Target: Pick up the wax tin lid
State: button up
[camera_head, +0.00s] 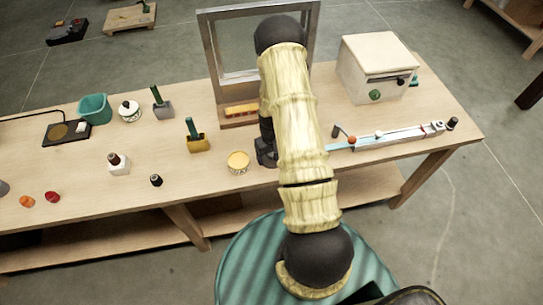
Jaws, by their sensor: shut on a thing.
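A small round yellow tin (238,162), seemingly the wax tin, stands on the wooden workbench near its front edge. Its top looks yellow with a paler rim. My gripper (266,153) is low over the bench just right of the tin, partly hidden behind my own pale, ribbed arm. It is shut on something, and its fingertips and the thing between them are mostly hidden. That thing seems to be the wax tin lid, but I cannot see it clearly. I cannot tell whether the gripper touches the tin.
On the workbench (75,170), a yellow block with a green handle (196,138) stands behind the tin and a small black bottle (156,180) to its left. A framed stand (211,60) rises behind my arm. A white box (372,65) and a long metal tool (390,137) lie right.

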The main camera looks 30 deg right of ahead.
aim_at(272, 155)
notch_tip(272, 155, up, 10)
jog(key=b, duration=0.3)
jog(key=shift+f, duration=0.1)
dwell(0.7)
